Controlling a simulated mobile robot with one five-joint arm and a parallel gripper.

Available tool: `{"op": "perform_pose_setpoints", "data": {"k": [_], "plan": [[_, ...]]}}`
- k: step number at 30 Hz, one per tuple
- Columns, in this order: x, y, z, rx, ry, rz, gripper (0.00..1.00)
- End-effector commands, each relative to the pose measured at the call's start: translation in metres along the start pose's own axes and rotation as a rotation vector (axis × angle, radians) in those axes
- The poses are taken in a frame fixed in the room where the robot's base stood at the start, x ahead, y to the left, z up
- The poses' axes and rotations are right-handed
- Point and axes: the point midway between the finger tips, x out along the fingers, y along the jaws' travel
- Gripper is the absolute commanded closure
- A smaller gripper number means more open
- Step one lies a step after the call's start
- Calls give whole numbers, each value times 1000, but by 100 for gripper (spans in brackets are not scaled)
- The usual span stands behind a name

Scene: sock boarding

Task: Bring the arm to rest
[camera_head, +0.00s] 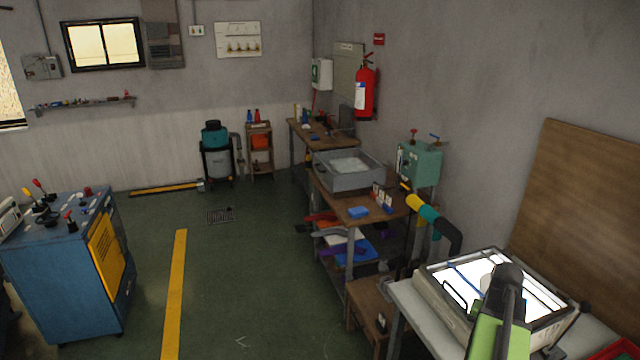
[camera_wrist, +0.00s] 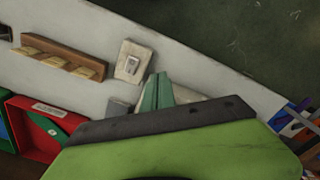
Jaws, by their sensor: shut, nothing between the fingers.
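My arm (camera_head: 498,315), green and dark grey, reaches up at the lower right of the head view, in front of a lit white panel. In the wrist view its green body and dark grey bar fill the lower part. The slim green fingers of my gripper (camera_wrist: 157,92) stick out beyond the bar, together and empty. They lie over the pale tabletop (camera_wrist: 95,30). I cannot tell their height above it. My gripper's fingertips cannot be made out in the head view.
A lit box (camera_head: 440,285) stands on the bench at the lower right. In the wrist view, a brown rack (camera_wrist: 60,57), a light switch-like block (camera_wrist: 133,62) and a red tray (camera_wrist: 20,105) lie left of my fingers. Open green floor (camera_head: 250,270) lies left of the benches.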

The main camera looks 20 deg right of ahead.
Motion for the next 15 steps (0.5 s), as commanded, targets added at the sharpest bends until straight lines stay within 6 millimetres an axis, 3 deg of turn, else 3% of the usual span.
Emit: {"op": "perform_pose_setpoints", "data": {"k": [1, 3, 5, 9, 12, 15], "plan": [[0, -44, 4, -75, 0, -1, 100], [0, -105, 19, -185, 0, 0, 100], [0, -156, 37, -278, 0, 0, 100], [0, -263, 98, -499, 0, 0, 100], [0, -327, 154, -656, 0, 0, 100], [0, -373, 208, -791, 0, 0, 100]]}}
